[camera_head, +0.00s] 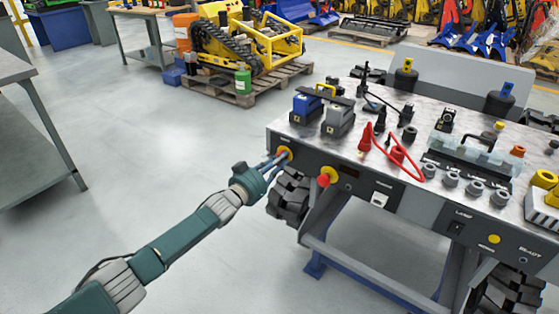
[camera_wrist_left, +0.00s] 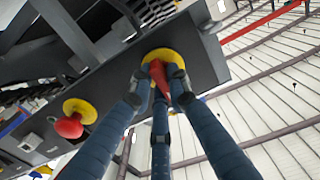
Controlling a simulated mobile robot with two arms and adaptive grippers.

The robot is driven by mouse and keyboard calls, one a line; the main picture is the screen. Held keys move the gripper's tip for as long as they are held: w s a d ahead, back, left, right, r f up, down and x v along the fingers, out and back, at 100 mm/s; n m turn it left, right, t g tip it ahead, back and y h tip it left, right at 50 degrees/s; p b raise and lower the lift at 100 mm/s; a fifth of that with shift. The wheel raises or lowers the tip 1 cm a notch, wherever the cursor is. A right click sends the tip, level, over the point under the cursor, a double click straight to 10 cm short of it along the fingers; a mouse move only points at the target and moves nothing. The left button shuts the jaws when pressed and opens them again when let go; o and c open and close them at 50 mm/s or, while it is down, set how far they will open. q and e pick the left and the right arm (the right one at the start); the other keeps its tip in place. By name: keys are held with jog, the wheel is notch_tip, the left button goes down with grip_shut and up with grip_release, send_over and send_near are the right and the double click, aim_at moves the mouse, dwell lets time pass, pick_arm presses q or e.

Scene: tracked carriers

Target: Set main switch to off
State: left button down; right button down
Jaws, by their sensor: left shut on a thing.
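The main switch (camera_head: 285,152), a red handle on a round yellow plate, sits at the left end of the carrier's dark front panel. My left gripper (camera_head: 278,160) reaches it from the left, with its blue-grey fingers at the switch. In the left wrist view, the red handle (camera_wrist_left: 157,71) of the switch stands between the fingertips of my left gripper (camera_wrist_left: 160,82), which are closed around it. The yellow plate (camera_wrist_left: 172,55) shows behind them. The fingers partly cover the handle, and I cannot read its position. My right gripper is not in view.
A red mushroom button on a yellow collar (camera_head: 327,177) is just right of the switch; it also shows in the left wrist view (camera_wrist_left: 70,125). The carrier's top (camera_head: 380,150) holds two battery-like blocks, a red cable and several knobs. A grey workbench (camera_head: 30,130) stands left; the floor between is clear.

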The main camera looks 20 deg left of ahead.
pick_arm(q)
jog(key=shift+f, duration=0.15)
jog(key=c, duration=1.7)
grip_release()
jog(key=shift+o, duration=0.2)
jog(key=v, duration=1.2)
